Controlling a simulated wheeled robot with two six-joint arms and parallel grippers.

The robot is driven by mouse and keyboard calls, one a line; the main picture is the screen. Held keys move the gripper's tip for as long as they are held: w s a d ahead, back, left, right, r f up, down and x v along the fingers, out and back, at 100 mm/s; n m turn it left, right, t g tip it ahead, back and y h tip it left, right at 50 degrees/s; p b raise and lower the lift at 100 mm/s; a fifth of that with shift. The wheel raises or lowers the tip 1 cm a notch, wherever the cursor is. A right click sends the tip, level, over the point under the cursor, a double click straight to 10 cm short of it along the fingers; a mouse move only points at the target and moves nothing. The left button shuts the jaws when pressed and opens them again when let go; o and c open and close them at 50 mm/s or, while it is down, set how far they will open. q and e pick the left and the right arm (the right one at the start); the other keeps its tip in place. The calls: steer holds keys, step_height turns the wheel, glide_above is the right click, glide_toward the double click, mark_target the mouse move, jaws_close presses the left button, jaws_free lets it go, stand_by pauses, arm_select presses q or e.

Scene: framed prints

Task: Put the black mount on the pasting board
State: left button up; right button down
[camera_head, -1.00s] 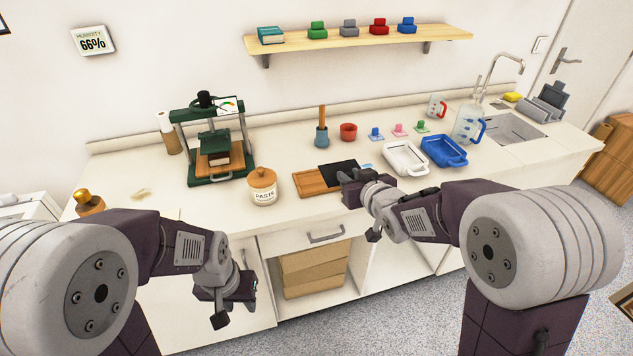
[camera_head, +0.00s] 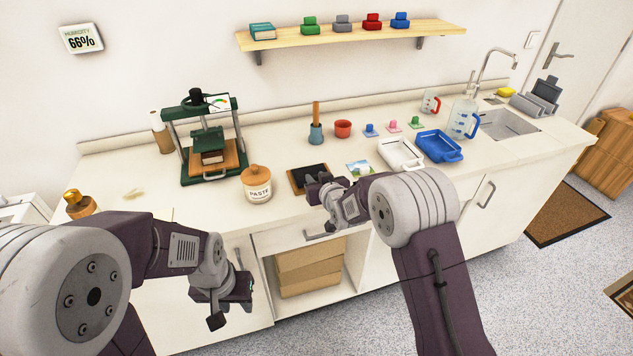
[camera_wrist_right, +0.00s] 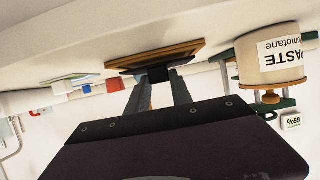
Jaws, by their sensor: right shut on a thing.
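The black mount (camera_head: 310,176) is a flat dark sheet in my right gripper (camera_head: 322,186), which is shut on its near edge. In the head view it lies over the wooden pasting board (camera_head: 293,183), whose brown rim shows at the left. In the right wrist view the gripper fingers (camera_wrist_right: 158,86) meet the dark mount (camera_wrist_right: 150,68), close against the board (camera_wrist_right: 183,49). I cannot tell whether the mount fully touches the board. My left gripper (camera_head: 234,292) hangs in front of the counter, away from these things; its jaws are unclear.
A picture print (camera_head: 360,169) lies right of the board. The paste jar (camera_head: 257,184) stands left of it, with the green press (camera_head: 208,158) behind the jar. White (camera_head: 401,155) and blue (camera_head: 438,146) trays are further right. The counter's left part is mostly clear.

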steer(key=shift+f, duration=0.55)
steer(key=c, duration=1.1)
jaws_free()
steer(key=shift+c, duration=0.2)
steer(key=shift+r, duration=0.2)
steer(key=shift+s+r, duration=0.1)
steer(key=shift+s, duration=0.1)
steer(key=v, duration=1.1)
steer(key=shift+s, duration=0.3)
